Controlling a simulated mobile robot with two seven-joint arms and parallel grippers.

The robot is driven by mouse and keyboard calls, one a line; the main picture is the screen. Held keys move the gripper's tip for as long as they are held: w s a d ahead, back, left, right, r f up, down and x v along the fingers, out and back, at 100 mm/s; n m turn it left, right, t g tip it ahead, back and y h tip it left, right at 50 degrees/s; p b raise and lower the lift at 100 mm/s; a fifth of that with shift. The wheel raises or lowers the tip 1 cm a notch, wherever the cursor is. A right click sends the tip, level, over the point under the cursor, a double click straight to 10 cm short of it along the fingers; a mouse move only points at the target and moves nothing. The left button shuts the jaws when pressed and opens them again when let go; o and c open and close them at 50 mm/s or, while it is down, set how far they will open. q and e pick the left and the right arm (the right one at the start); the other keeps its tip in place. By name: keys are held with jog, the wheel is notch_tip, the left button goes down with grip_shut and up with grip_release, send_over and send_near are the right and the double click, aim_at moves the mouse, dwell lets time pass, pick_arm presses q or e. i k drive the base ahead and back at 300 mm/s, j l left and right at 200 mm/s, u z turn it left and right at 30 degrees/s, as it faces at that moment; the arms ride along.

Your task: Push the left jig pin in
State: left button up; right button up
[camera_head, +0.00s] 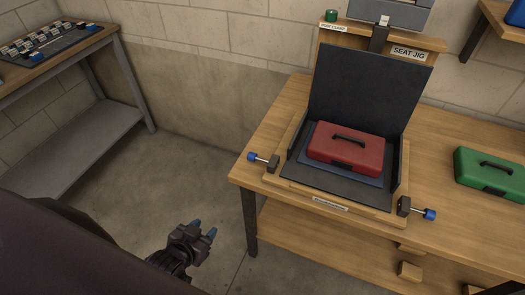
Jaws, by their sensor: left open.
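The seat jig (290,176) is a wooden frame with a black panel standing at its back, on the wooden bench. The left jig pin (253,157) has a blue knob and sticks out past the left side of the jig, its shaft running to a dark block. A matching right jig pin (428,214) with a blue knob sticks out at the jig's front right. My left gripper (204,229) is open and empty, low over the floor, left of the bench and apart from the pin. My right gripper is not in view.
A red case (346,148) lies in the jig and a green case (489,174) on the bench to the right. A side table (78,45) with a tray stands at the far left. Floor (190,175) between the tables is clear.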

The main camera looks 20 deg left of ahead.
aim_at(252, 156)
jog(key=j+z, duration=0.2)
jog(key=j, duration=0.25)
jog(key=k+j+z, duration=0.1)
jog(key=j+z, duration=0.15)
jog(key=j, duration=0.15)
jog(key=k+j, duration=0.1)
jog(key=j, duration=0.7)
jog(key=k+j+z, duration=0.1)
jog(key=j, duration=0.3)
jog(key=k, duration=0.05)
